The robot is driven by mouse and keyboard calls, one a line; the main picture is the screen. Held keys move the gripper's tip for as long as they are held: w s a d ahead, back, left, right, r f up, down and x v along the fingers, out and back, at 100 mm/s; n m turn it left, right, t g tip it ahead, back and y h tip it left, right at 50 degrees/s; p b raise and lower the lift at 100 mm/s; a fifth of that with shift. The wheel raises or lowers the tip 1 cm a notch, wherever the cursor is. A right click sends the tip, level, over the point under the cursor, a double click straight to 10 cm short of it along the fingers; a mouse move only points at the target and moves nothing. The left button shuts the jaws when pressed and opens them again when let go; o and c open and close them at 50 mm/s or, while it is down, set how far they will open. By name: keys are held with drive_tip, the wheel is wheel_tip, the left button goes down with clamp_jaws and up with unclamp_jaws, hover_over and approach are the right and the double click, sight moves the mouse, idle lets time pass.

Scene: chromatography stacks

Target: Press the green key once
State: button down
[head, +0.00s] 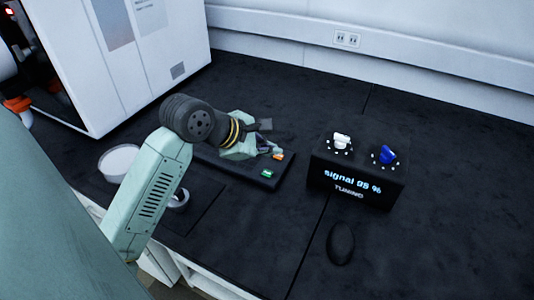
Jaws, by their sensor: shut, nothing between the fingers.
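The green key (267,174) is small and sits near the front right end of a low black panel (241,170). My gripper (272,149) reaches in from the left above the panel's right part. It is shut and holds nothing. Its tips are just behind the green key in the picture, close to a small orange key (279,156). I cannot tell whether the tips touch the orange key. No touch on the green key shows. My gripper and wrist hide the rear part of the panel.
A dark oval object (341,243) lies in front. A white instrument (120,60) stands at the back left. The right bench is clear.

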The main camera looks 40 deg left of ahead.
drive_tip(key=b, duration=0.3)
hover_over(268, 175)
wheel_tip(268, 175, down, 4)
drive_tip(key=shift+f, duration=0.1)
drive_tip(key=shift+f+b, duration=0.3)
drive_tip(key=shift+b, duration=0.25)
drive_tip(key=shift+f+b, duration=0.8)
drive_tip(key=shift+b, duration=1)
idle(1.1)
drive_tip(key=shift+r, duration=0.85)
drive_tip(key=shift+r, duration=0.1)
drive_tip(key=shift+r+p, duration=0.55)
drive_tip(key=shift+r, duration=1.85)
drive_tip(key=shift+s, duration=0.1)
